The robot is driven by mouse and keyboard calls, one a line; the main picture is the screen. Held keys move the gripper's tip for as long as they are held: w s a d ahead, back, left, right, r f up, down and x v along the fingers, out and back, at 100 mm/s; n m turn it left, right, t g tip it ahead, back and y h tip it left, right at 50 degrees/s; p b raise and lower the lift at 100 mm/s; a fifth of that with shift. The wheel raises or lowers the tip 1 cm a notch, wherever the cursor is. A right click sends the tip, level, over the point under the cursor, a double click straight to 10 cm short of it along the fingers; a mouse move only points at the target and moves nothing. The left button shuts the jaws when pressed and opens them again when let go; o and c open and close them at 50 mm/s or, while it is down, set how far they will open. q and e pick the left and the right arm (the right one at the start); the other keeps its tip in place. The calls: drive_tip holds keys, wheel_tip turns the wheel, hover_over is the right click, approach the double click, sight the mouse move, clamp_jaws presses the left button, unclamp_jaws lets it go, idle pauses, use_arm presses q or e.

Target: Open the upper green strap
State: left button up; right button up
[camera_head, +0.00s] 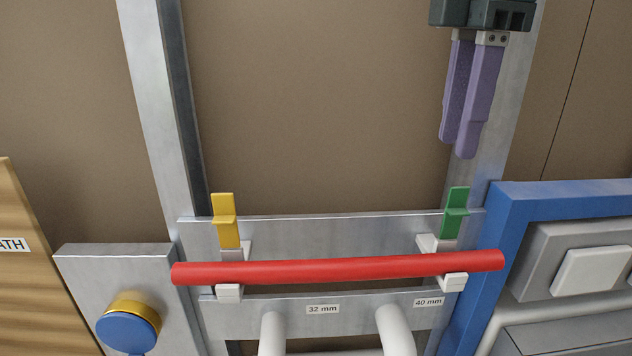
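I see no second green strap. My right gripper (457,148) hangs from the top right with its purple fingers pointing down, above the green strap and apart from it. Nothing shows between the fingers. One finger partly overlaps the other, so the gap is unclear. My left gripper is not in view.
A similar yellow strap (224,222) stands at the bar's left end. A blue frame (500,240) rises close to the right of the green strap. A blue and yellow knob (128,332) is at lower left. White pipes (396,332) show below. The brown panel area is clear.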

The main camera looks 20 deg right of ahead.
sight(455, 187)
drive_tip(key=f+p, duration=0.1)
drive_tip(key=f, duration=0.2)
drive_tip(key=f+p, duration=0.2)
drive_tip(key=f, duration=0.1)
drive_tip(key=f+p, duration=0.1)
drive_tip(key=f, duration=0.2)
drive_tip(key=shift+s+d+f, duration=0.15)
drive_tip(key=shift+s, duration=0.2)
drive_tip(key=shift+f, duration=0.45)
clamp_jaws()
idle(0.6)
